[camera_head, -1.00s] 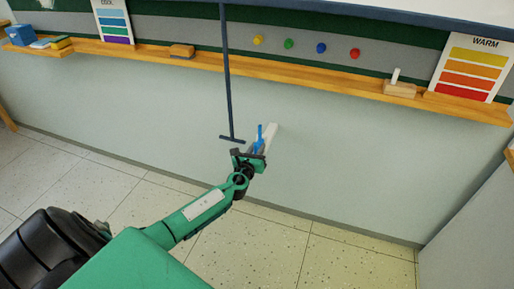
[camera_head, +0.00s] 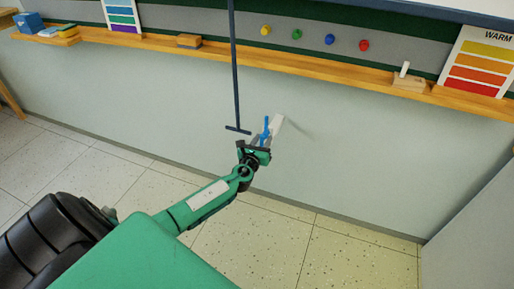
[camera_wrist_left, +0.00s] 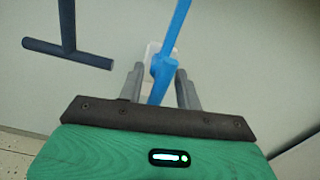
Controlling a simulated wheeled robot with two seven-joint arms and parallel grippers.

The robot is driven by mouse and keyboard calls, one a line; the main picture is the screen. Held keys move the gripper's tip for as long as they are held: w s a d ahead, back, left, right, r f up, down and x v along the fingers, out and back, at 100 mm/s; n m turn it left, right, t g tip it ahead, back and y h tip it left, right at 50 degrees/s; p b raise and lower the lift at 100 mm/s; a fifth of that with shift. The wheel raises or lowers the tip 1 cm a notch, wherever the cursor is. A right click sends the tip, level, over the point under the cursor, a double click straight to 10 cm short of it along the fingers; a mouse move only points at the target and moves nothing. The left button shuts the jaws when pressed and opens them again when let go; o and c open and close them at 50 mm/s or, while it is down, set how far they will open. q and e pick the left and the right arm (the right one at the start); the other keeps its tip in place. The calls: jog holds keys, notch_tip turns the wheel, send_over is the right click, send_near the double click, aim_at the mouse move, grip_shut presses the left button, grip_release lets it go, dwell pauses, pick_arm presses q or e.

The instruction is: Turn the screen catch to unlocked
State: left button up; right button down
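The screen catch is a blue lever (camera_head: 266,127) on a pale mounting plate (camera_head: 278,124) on the wall, below the board ledge. In the left wrist view the blue lever (camera_wrist_left: 164,71) runs steeply, leaning slightly right at the top, with a thicker hub in its middle. My left gripper (camera_head: 260,146) is at the lever. In the left wrist view its two grey fingers (camera_wrist_left: 160,72) stand apart on either side of the lever; a gap shows on the left side, and contact on the right is unclear. The fingers partly hide the plate. My right gripper is not in view.
A dark vertical rod with a crossbar (camera_head: 238,130) hangs just left of my left gripper; it shows in the wrist view (camera_wrist_left: 68,40). A wooden ledge (camera_head: 320,66) with an eraser block (camera_head: 189,41) runs above. A grey panel (camera_head: 470,225) stands at the right.

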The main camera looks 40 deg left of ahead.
pick_arm(q)
jog(key=v, duration=1.3)
jog(key=shift+s, duration=0.2)
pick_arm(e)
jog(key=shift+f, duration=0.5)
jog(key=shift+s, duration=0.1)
